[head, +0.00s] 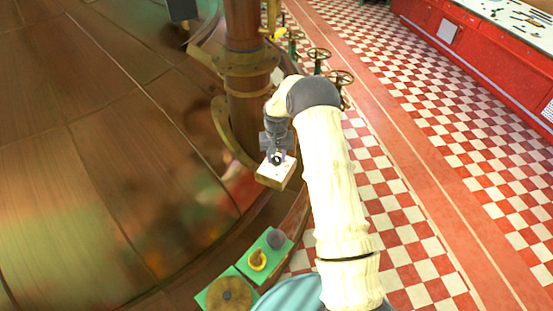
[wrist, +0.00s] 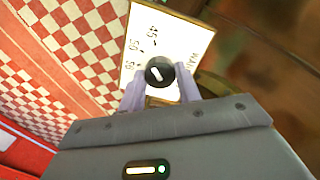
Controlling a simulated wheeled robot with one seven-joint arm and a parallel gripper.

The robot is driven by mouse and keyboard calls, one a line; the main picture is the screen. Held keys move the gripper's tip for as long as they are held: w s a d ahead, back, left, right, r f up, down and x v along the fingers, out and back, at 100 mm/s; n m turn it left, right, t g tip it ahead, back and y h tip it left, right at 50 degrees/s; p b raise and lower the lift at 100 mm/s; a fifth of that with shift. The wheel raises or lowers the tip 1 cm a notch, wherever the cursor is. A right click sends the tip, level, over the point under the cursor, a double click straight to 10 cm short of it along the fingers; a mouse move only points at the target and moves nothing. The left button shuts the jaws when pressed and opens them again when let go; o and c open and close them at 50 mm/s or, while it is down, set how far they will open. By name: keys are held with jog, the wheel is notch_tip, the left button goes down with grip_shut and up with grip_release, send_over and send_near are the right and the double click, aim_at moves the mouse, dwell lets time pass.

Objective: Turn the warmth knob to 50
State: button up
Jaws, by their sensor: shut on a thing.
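The warmth knob (wrist: 160,70) is a round black knob with a white pointer line, on a white dial plate (wrist: 138,82) in the wrist view. The plate bears the numbers 45, 50 and a partly legible third, and the start of a word, "WAR". The pointer line slants toward the upper left, on the numbers' side; its exact reading cannot be told. My gripper (wrist: 160,92) has a finger on each side of the knob and is shut on it. In the head view my gripper (head: 277,154) reaches down to the small cream dial box (head: 275,174); the knob is mostly hidden there.
A big copper kettle (head: 90,140) fills the left, with a copper pipe (head: 246,95) behind the box. Valve wheels (head: 318,54) stand behind my arm. Checkered floor lies right.

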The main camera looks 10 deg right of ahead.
aim_at(277, 158)
jog(key=n+b, duration=0.1)
jog(key=n, duration=0.3)
jog(key=shift+n+b, duration=0.3)
jog(key=shift+b, duration=0.1)
jog(key=o, duration=1)
jog(key=shift+c, duration=0.2)
jog(key=shift+r, duration=0.1)
notch_tip(277, 158, up, 17)
jog(key=b, duration=0.3)
jog(key=shift+r+b, duration=0.15)
jog(key=shift+b, duration=0.2)
